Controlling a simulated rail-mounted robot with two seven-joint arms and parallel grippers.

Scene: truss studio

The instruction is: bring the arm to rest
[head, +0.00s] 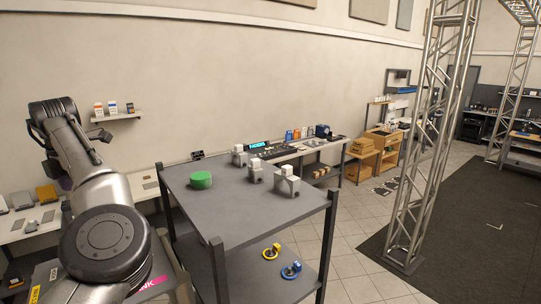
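My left arm rises at the left of the head view, its silver and dark links bent up towards the wall shelf. I cannot make out its gripper or fingertips. My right arm and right gripper are not in view. A grey cart (218,222) stands close in front, beside my arm. On its top are a green round piece (201,180) and several grey-white blocks, among them one at the front right (287,184).
A small wall shelf (117,117) holds several little boxes near my raised arm. A bench (328,150) with a dark console (269,151) runs along the wall behind the cart. A metal truss post (428,150) stands at the right. Tiled floor (350,245) is clear between cart and truss.

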